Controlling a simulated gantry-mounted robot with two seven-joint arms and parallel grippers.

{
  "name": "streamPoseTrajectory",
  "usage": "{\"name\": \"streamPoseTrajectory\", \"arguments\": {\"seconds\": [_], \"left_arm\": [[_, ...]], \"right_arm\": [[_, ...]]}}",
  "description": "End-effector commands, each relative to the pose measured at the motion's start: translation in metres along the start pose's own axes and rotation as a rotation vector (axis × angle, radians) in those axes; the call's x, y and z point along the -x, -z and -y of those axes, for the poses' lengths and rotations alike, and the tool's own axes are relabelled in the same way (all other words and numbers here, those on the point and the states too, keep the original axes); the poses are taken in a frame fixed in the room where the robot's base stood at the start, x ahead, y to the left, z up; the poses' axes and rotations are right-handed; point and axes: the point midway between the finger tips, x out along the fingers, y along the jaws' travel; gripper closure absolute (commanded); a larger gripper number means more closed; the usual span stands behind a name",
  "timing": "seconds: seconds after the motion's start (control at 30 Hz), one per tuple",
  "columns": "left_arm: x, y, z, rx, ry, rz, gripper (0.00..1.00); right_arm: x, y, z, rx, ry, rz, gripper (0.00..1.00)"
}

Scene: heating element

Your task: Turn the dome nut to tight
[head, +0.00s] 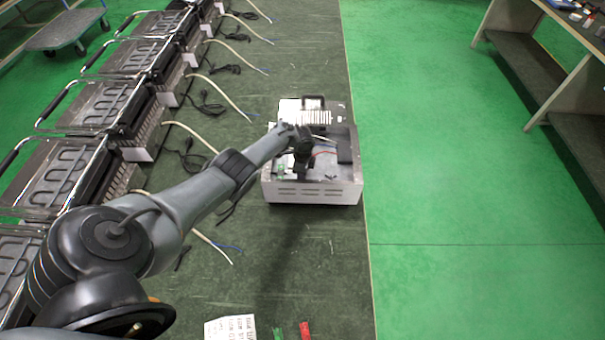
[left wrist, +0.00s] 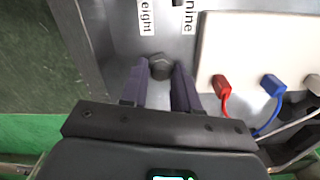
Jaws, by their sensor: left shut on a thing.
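The dome nut (left wrist: 160,67) is a small dark grey nut on the metal floor of the open box, below the label "eight" (left wrist: 146,16). My left gripper (left wrist: 161,75) is shut on it, with one dark finger on each side. In the head view my left arm reaches into the open metal box (head: 312,192), and my left gripper (head: 303,145) is small and partly hidden there. The nut cannot be made out in the head view. My right gripper is not in view.
A white block with a red connector (left wrist: 221,85) and a blue connector (left wrist: 271,84) sits right of the nut. Wires run close to my gripper's right side. Several heater units (head: 95,103) line the bench's left. A paper sheet (head: 230,328) lies in front.

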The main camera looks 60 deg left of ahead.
Motion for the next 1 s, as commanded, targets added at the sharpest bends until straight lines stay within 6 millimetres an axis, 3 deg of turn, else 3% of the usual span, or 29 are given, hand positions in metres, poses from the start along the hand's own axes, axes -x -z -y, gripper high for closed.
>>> {"name": "streamPoseTrajectory", "arguments": {"seconds": [0.2, 0.23, 0.4, 0.73, 1.0], "left_arm": [[0.000, 0.001, 0.000, 0.000, 0.000, -0.001, 1.00], [0.000, 0.001, 0.000, 0.000, 0.000, -0.001, 0.67], [0.000, 0.001, 0.000, 0.000, 0.000, -0.001, 0.44], [0.004, 0.000, 0.000, 0.000, 0.000, -0.001, 0.44], [0.040, 0.000, 0.001, 0.000, 0.002, 0.000, 0.44]], "right_arm": [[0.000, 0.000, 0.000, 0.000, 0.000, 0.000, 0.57], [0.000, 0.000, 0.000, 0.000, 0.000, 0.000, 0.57], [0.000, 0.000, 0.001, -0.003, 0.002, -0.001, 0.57], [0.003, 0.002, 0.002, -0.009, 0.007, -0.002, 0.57], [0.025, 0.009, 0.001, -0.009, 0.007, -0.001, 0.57]]}}
